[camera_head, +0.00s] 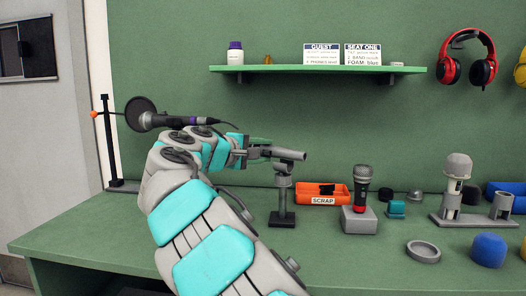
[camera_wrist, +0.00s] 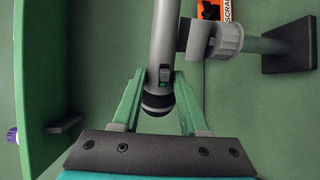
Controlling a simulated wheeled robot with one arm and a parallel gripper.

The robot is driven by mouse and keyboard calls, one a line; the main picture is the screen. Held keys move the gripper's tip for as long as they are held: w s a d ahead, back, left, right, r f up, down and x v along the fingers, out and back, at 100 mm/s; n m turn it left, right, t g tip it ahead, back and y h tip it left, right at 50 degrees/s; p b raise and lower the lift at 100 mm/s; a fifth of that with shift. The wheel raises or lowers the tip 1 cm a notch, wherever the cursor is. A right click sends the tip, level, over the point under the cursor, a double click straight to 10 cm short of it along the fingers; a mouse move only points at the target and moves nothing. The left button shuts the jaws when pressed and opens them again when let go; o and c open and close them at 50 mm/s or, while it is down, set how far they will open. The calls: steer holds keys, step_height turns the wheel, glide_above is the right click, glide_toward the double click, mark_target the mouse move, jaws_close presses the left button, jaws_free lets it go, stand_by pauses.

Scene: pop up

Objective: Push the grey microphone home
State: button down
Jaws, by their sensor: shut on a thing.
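The grey microphone (camera_wrist: 163,40) is a grey tube with a small green-marked switch and a dark ribbed end. In the head view its body (camera_head: 292,155) lies nearly level at the top of a short desk stand (camera_head: 283,198). My gripper (camera_wrist: 160,82) is shut on the microphone near its dark end, between green fingers. In the head view my gripper (camera_head: 243,150) is left of the stand. The stand's clip (camera_wrist: 197,38) is right beside the tube in the wrist view; I cannot tell how far the tube sits in it. The tube's far end is cut off there.
An orange scrap bin (camera_head: 318,199) stands behind the stand. A dark microphone (camera_head: 361,185) stands upright in a grey block (camera_head: 358,220) to the right. A shelf (camera_head: 330,69) is above.

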steer(key=shift+f+b, duration=0.85)
steer(key=shift+f, duration=0.7)
steer(key=shift+c, duration=1.8)
jaws_free()
